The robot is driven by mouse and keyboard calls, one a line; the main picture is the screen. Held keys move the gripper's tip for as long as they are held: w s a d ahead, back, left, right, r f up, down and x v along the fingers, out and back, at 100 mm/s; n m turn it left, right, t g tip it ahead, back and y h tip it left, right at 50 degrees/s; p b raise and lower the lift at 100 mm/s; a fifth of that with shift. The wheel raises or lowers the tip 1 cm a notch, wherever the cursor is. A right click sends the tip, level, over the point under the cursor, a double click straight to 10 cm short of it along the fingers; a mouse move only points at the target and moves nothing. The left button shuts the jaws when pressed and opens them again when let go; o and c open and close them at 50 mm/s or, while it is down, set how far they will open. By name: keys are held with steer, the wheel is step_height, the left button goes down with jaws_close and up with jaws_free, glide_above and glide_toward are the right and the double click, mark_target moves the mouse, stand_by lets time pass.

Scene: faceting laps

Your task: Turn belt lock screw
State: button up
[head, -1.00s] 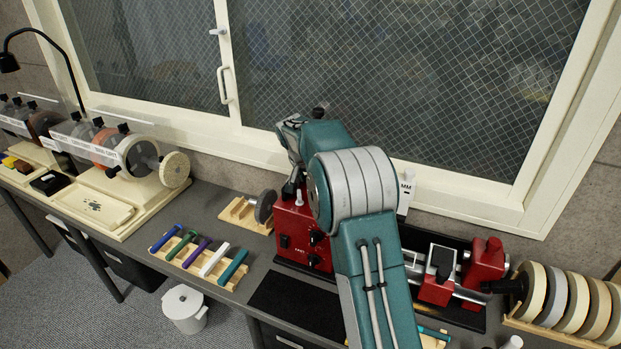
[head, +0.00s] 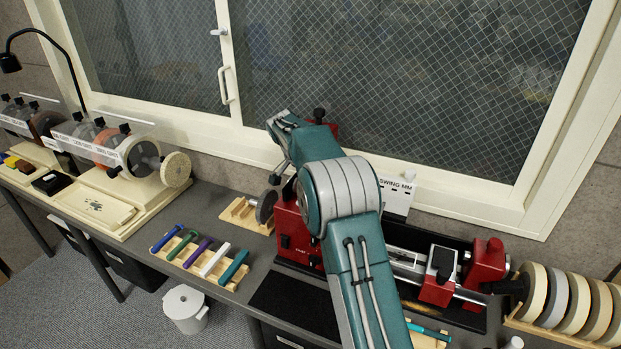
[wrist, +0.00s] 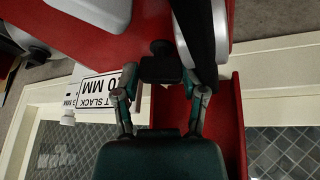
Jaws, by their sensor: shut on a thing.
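The red belt machine (head: 292,222) stands on the bench behind my arm. In the wrist view its red body (wrist: 238,125) surrounds my gripper. My gripper (wrist: 163,80) is shut on a small dark knob, the belt lock screw (wrist: 160,68), which sits between the two fingertips. A black belt (wrist: 194,32) runs over a pale wheel (wrist: 219,30) close beside the right finger. In the head view, my arm hides most of the machine's top and the screw. The screw's turned angle cannot be told.
A white label card (wrist: 98,92) stands close to the left finger. The window (head: 400,80) is right behind the machine. A wooden rack (head: 205,262) of coloured sticks lies left of it. A red-ended rail unit (head: 487,262) and several discs (head: 555,295) stand right.

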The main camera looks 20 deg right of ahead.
steer(key=shift+a+f, duration=0.1)
steer(key=shift+f, duration=0.1)
steer(key=o, duration=0.9)
steer(key=shift+c, duration=0.2)
steer(key=shift+a+r, duration=0.1)
steer(key=shift+r, duration=0.1)
steer(key=w+v, duration=0.1)
steer(key=v, duration=1)
steer(key=shift+s+a+r, duration=0.25)
steer(key=shift+s+a, duration=0.05)
steer(key=shift+s, duration=0.15)
